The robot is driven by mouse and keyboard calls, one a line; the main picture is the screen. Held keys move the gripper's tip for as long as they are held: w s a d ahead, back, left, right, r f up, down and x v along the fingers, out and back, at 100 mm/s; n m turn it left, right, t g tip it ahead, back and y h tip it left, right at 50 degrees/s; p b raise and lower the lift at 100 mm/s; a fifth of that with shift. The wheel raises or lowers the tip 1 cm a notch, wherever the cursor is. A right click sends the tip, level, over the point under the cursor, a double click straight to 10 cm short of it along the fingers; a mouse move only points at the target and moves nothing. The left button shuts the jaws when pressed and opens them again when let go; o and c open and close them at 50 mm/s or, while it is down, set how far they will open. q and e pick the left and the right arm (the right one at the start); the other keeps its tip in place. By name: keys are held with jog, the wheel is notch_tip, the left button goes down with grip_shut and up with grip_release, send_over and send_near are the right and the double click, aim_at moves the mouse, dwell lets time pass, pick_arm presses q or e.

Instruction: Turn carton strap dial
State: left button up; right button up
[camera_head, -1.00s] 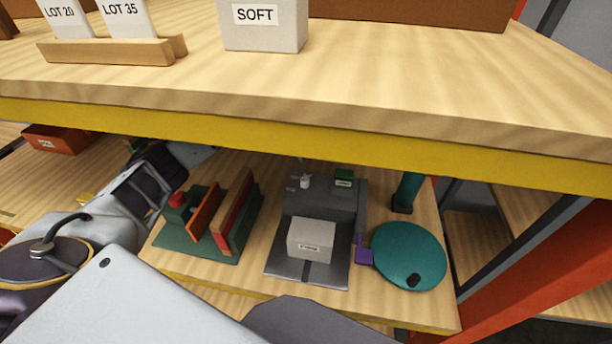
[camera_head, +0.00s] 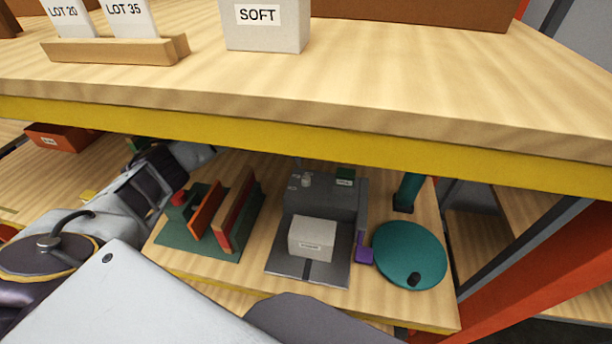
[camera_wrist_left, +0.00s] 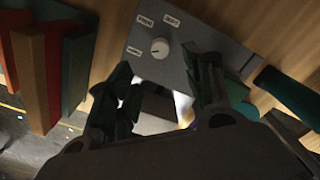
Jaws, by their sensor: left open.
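The strap machine (camera_head: 328,200) is a grey block on the lower shelf with a small white dial (camera_head: 306,180) on its top. In the left wrist view the round white dial (camera_wrist_left: 160,47) has three small labels around it, too blurred to read surely. Its pointer direction is unclear. A white carton (camera_head: 312,238) sits on the machine's front plate. My left gripper (camera_wrist_left: 163,82) is open, its dark green fingers spread below the dial in that view, apart from it. In the head view its fingertips are hidden behind the upper shelf's edge. My right gripper is not seen.
A yellow-edged upper shelf (camera_head: 330,142) overhangs the machine and holds a white block marked SOFT (camera_head: 268,25). A green rack with orange and red boards (camera_head: 208,212) stands left. A teal disc (camera_head: 409,256) and purple piece (camera_head: 364,256) are to the right.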

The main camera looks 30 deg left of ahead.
aim_at(306, 178)
pick_arm(q)
notch_tip(306, 178, down, 11)
jog(key=shift+r+p, duration=0.2)
jog(key=shift+p, duration=0.4)
jog(key=c, duration=1)
